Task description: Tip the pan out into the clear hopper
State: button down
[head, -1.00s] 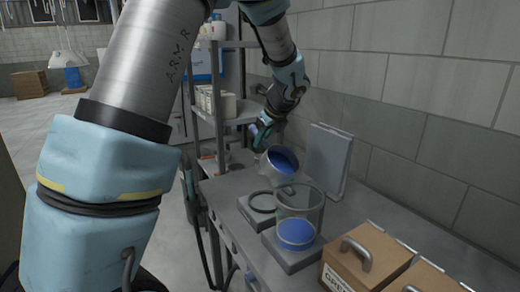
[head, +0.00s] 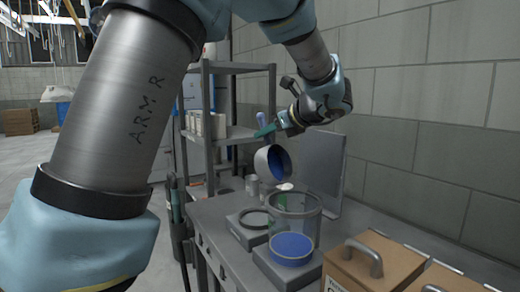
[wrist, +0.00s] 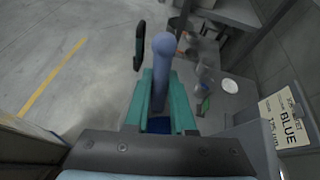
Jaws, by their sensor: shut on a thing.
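My gripper (head: 266,129), with teal fingers, is shut on the lavender handle of the grey pan (head: 262,167). In the wrist view the handle (wrist: 163,72) stands between the fingers (wrist: 150,104). The pan is tipped steeply onto its side, its mouth facing right and toward the head camera. Blue shows inside it; I cannot tell how much is loose material. The clear hopper (head: 296,207) stands just below and slightly right of the pan, apart from it. Blue material (head: 292,246) sits at the hopper's bottom. No falling stream is visible.
A grey block with a dark ring (head: 254,219) stands left of the hopper. A grey upright panel (head: 322,170) is behind it, bearing a "BLUE" label (wrist: 285,120) in the wrist view. Brown boxes with handles (head: 372,262) are at front right. A shelf rack (head: 238,135) stands behind.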

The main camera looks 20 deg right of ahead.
jog(key=shift+s+d+f+t+b, duration=0.15)
jog(key=shift+s+d+t+b, duration=0.25)
jog(key=shift+b, duration=0.15)
jog(key=shift+s+d+r+m+t+y+b, duration=0.1)
jog(key=shift+s+d+m+t+y+b, duration=0.05)
jog(key=shift+s+d+t+y+b, duration=0.4)
jog(key=shift+s+d+r+m+t+y+b, duration=0.1)
jog(key=shift+s+d+t+y+b, duration=0.25)
jog(key=shift+s+t, duration=0.35)
jog(key=shift+s+d+r+m+t+y+b, duration=0.1)
jog(key=shift+s+d+m+t+y+b, duration=0.05)
jog(key=shift+s+d+t+y+b, duration=0.45)
jog(key=shift+s+a, duration=0.1)
jog(key=shift+a, duration=0.05)
